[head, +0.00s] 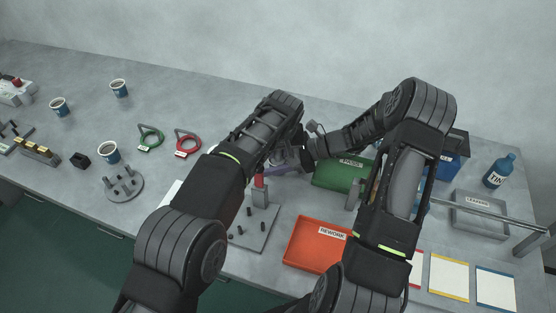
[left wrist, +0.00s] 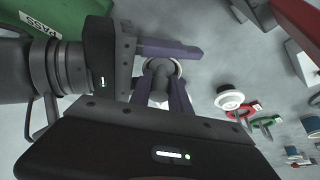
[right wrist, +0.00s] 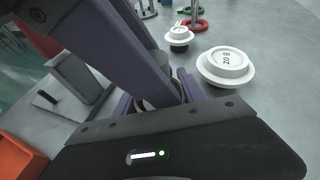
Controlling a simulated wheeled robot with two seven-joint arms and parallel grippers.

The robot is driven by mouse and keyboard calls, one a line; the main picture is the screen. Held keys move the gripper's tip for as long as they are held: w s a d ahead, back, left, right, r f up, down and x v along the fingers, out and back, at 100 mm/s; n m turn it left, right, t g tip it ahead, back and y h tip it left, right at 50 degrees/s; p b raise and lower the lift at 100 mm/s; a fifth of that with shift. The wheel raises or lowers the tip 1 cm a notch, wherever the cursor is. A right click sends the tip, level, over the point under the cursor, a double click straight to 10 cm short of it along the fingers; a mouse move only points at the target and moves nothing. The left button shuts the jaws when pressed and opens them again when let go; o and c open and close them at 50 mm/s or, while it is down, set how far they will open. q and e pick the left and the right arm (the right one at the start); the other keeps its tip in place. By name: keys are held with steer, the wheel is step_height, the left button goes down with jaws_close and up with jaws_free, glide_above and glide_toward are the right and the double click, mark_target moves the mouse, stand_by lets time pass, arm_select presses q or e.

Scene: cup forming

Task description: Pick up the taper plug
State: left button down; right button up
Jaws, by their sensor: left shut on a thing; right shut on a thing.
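My left gripper (left wrist: 178,95) has purple fingers shut on a dark grey, round-ended piece (left wrist: 160,72) with a pale rim, seen in the left wrist view. My right gripper (right wrist: 165,85) is close beside it, its purple fingers shut on a grey rounded part, mostly hidden in the right wrist view. Both grippers seem to hold the same piece; whether it is the taper plug I cannot tell. In the head view the arms meet at the table's middle, hiding the piece. A white stepped disc marked with digits (right wrist: 226,65) and a smaller white one (right wrist: 180,37) stand nearby.
A green PASS tray (head: 331,178) lies right of the grippers, an orange REWORK tray (head: 309,250) in front. A grey plate with pegs (head: 262,236) is at front left. Red (head: 187,147) and green (head: 150,138) rings lie left. The far left holds cups.

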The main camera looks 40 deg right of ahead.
arm_select(q)
steer(key=shift+s+a+f, duration=0.1)
steer(key=shift+f, duration=0.1)
arm_select(e)
steer(key=shift+r, duration=0.1)
arm_select(q)
step_height(320, 180, up, 10)
steer(key=shift+r, duration=0.2)
stand_by(0.6)
stand_by(0.4)
arm_select(e)
steer(key=o, duration=1.4)
steer(key=shift+d, duration=0.1)
steer(key=v, duration=1.1)
steer(key=shift+s+d+r, duration=0.1)
steer(key=shift+s+d, duration=0.15)
steer(key=shift+d, duration=0.05)
